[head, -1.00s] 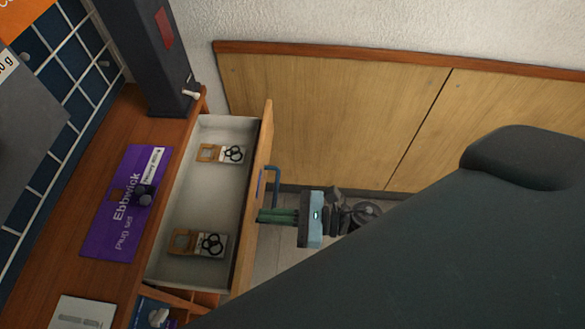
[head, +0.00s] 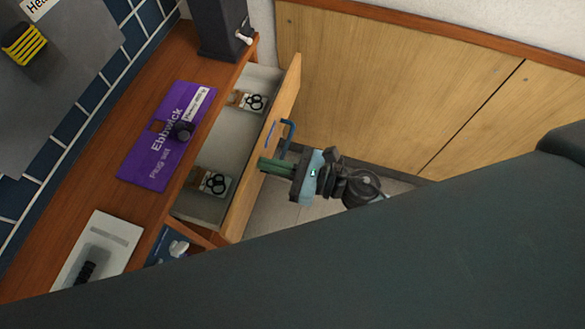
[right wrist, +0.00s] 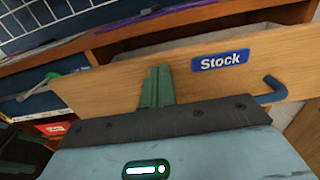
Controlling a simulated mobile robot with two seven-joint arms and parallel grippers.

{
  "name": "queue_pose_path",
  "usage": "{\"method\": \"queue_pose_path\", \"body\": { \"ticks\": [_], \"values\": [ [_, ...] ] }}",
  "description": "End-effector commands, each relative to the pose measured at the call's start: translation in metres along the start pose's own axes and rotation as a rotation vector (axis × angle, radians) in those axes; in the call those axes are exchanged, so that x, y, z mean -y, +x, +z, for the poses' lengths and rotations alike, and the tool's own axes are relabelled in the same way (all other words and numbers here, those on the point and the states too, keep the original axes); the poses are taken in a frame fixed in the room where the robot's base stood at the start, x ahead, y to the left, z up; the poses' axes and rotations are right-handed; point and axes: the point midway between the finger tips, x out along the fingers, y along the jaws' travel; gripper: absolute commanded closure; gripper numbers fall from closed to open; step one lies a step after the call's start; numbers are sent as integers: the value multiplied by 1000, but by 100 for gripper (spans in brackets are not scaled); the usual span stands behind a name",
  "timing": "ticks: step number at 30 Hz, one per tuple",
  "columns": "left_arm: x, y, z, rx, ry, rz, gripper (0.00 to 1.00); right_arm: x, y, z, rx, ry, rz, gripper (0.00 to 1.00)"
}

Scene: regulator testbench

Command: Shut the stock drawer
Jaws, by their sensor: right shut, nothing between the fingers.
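The stock drawer (head: 245,203) stands partly open under the wooden bench top. Its pale wooden front also shows in the right wrist view (right wrist: 115,78), with a blue "Stock" label (right wrist: 222,60) and a blue handle (right wrist: 273,90). Two packets with black rings, a far one (head: 250,101) and a near one (head: 212,182), lie in the drawer. My right gripper (head: 264,165) is shut and empty. Its green fingers (right wrist: 157,86) point at the outer face of the front, left of the label in the wrist view, and appear to touch it. My left gripper is not in view.
On the bench top (head: 190,55) lie a purple "Ebbwick" mat (head: 150,158) with a dark knob (head: 183,130) and a pale plate (head: 108,232). A dark column (head: 222,30) stands at the far end. Wooden wall panels (head: 390,90) are beyond the drawer.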

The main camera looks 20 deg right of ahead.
Motion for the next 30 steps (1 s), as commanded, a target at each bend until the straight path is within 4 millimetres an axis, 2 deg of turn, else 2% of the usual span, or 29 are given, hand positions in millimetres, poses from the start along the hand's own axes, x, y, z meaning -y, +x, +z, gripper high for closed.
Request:
{"method": "queue_pose_path", "body": {
  "ticks": [1,6,15,21,30],
  "values": [
    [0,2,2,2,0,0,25,0,14,0,3,-1,2,100],
    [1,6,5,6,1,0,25,0,53,-1,2,0,1,100],
    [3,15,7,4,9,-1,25,0,104,-1,0,-1,1,100],
    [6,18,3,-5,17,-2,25,0,119,-1,0,1,0,100],
    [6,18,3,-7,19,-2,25,0,124,1,2,-1,-1,100]
  ]
}}
